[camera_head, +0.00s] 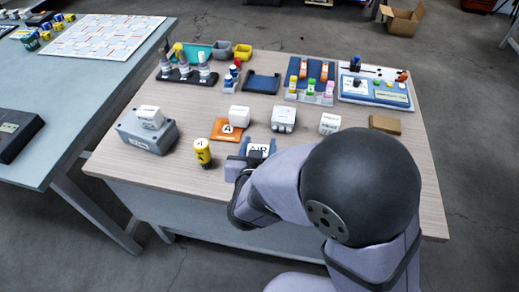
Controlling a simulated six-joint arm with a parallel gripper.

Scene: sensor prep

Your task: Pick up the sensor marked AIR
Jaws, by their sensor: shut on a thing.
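The sensor marked AIR (259,149) is a small white block with dark lettering near the front middle of the wooden table. A blue edge shows around it; I cannot tell whether this is part of it or a pad beneath. My gripper (247,158) is at the sensor and shut on it. My arm covers the right side and front of the sensor. I cannot tell whether the sensor touches the table or is raised.
A yellow-and-black cylinder (203,153) stands close left of my gripper. Other white blocks stand behind: one by an orange pad (221,135), one in the middle (284,119), one right (330,123), and one on a grey box (146,136). Racks fill the back.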

